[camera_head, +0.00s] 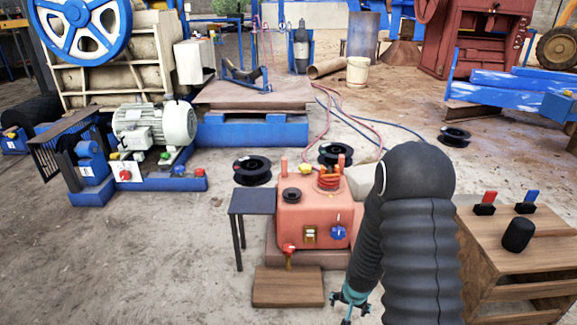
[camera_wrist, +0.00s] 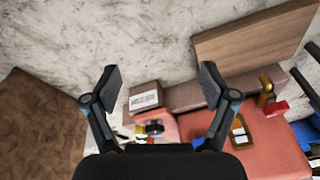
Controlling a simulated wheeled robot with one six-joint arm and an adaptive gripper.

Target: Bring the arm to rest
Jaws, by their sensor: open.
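My arm, in a black ribbed sleeve, rises at the lower right of the head view and bends over at the top. My gripper (camera_wrist: 161,84) shows in the wrist view with its two fingers spread wide and nothing between them. In the head view only small teal parts of its end show low beside the sleeve; the rest is hidden or cut off. The red machine box (camera_head: 312,220) stands just left of the arm. In the wrist view its red surface (camera_wrist: 275,145) lies below and to the right of my fingers.
A wooden board (camera_head: 288,287) lies before the red box; it also shows in the wrist view (camera_wrist: 255,42). A wooden bench (camera_head: 510,255) with red and blue switches stands right of the arm. A small dark table (camera_head: 253,201) stands left of the box. Floor at lower left is clear.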

